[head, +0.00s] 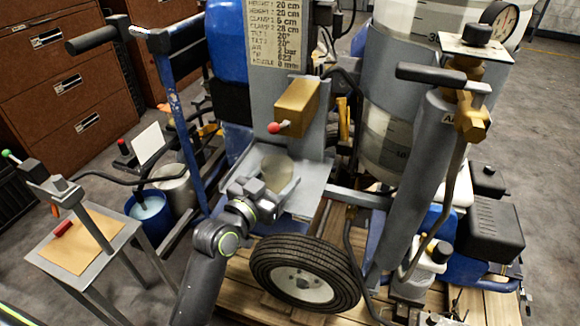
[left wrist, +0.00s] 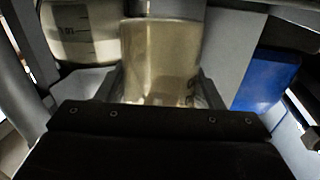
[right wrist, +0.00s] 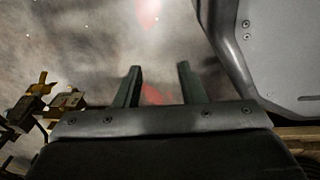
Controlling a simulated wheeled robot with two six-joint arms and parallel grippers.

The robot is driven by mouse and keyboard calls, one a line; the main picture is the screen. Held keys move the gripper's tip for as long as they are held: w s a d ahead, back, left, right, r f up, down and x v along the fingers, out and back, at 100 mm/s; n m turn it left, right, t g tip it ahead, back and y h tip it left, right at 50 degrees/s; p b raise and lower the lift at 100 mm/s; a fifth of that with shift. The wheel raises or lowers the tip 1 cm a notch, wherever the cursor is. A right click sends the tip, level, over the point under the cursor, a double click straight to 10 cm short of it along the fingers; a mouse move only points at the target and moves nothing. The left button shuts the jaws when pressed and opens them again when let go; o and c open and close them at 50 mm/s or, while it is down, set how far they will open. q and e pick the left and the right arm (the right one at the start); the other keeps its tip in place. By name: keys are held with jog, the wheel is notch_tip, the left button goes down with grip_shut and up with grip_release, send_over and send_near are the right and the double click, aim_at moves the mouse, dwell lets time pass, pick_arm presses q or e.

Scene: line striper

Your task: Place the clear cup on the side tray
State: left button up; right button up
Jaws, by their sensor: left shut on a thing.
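The clear cup (head: 277,168), yellowish and see-through, is at the grey bracket shelf (head: 312,185) below the brass block. My left gripper (head: 262,188) reaches it from the front. In the left wrist view the cup (left wrist: 160,55) stands between the two fingers of my left gripper (left wrist: 160,88), which is shut on it. I cannot tell whether its base touches the shelf. A small grey stand with a tan top (head: 85,243) is at the left; I cannot tell whether it is the side tray. My right gripper (right wrist: 155,85) is open and empty over blurred floor.
A brass block with a red-tipped lever (head: 297,105) overhangs the cup. A black tyre (head: 305,272) is below, and blue posts (head: 180,130) stand left. A blue bucket (head: 148,212) is between machine and stand. A red item (head: 62,229) lies on the tan top.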

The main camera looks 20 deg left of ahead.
aim_at(285, 173)
pick_arm(q)
jog(key=shift+x, duration=0.8)
jog(key=x, duration=0.3)
jog(key=shift+w+r, duration=0.1)
jog(key=shift+w, duration=0.1)
jog(key=shift+w+d+f, duration=0.1)
jog(key=shift+w+f, duration=0.2)
jog(key=shift+f, duration=0.55)
jog(key=shift+s, duration=0.15)
pick_arm(e)
jog(key=shift+w+a+r, duration=0.1)
jog(key=shift+w+a, duration=0.35)
jog(key=shift+a, duration=0.05)
pick_arm(q)
jog(key=shift+f, duration=0.1)
jog(key=o, duration=1)
pick_arm(e)
jog(key=shift+d, duration=0.35)
